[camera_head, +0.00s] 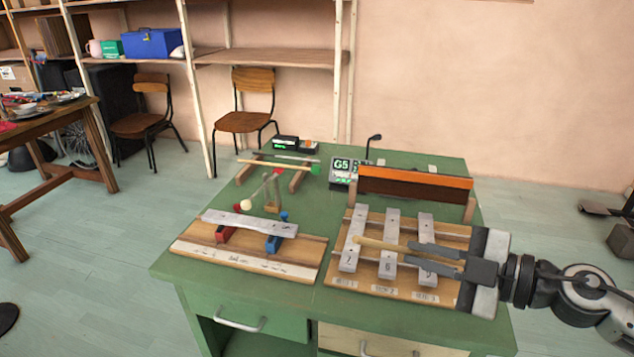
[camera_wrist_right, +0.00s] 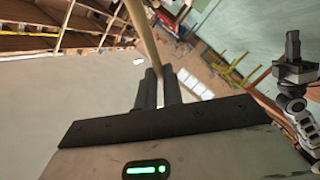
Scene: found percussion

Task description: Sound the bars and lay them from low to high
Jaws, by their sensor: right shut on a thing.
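One grey metal bar (camera_head: 250,222) lies across red and blue supports on the left wooden board (camera_head: 215,256). Three grey bars lie side by side on the right wooden board (camera_head: 375,288): a left bar (camera_head: 350,256), a middle bar (camera_head: 388,258) and a right bar (camera_head: 427,234), with digits at their near ends. My right gripper (camera_head: 412,254) is shut on a pale wooden stick (camera_head: 380,243), which reaches left above these bars; contact cannot be told. The stick also shows in the right wrist view (camera_wrist_right: 141,30). My left gripper (camera_wrist_right: 293,48) appears only there, its jaws unclear.
A display (camera_head: 343,170) reads G5 at the back of the green table (camera_head: 330,215). A brown and orange barrier (camera_head: 415,185) stands behind the right board. A rack (camera_head: 280,168) with sticks and a white-balled mallet (camera_head: 247,204) are behind the left board.

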